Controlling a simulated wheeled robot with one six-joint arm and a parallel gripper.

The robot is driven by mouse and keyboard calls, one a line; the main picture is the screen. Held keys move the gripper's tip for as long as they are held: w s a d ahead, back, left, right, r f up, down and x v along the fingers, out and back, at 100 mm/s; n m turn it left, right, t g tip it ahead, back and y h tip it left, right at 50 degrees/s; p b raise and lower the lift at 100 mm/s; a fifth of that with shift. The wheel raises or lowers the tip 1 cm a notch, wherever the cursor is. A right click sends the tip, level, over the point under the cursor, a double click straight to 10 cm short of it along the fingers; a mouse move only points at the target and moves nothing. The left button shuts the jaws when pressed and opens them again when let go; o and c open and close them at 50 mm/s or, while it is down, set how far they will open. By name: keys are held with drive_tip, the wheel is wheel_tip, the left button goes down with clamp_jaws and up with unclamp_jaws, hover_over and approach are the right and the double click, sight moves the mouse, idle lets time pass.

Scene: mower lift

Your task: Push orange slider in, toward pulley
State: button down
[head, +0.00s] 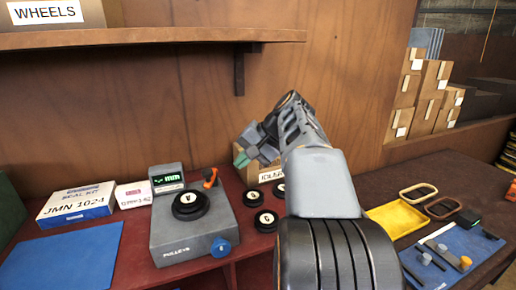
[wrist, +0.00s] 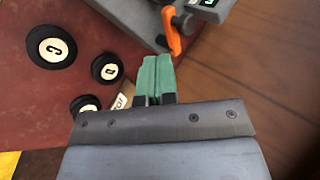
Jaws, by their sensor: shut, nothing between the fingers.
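The orange slider (head: 210,178) stands at the back right of the grey pulley gauge (head: 182,240) in the head view. In the wrist view the orange slider (wrist: 170,32) is at the top, on the gauge's edge. The black pulley marked A (head: 189,204) sits on top of the gauge, left of the slider. My gripper (head: 241,158) is right of the slider and apart from it. In the wrist view its green fingertips (wrist: 155,78) are together with nothing between them, just below the slider in the picture.
Loose black pulleys (head: 266,220) lie right of the gauge. A small display (head: 167,178) stands at its back left, and a blue knob (head: 221,248) is on its front. A labelled box (head: 270,174) is behind my arm. A wooden shelf (head: 150,38) overhangs the back.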

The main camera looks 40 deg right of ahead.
drive_tip(key=shift+v, duration=3)
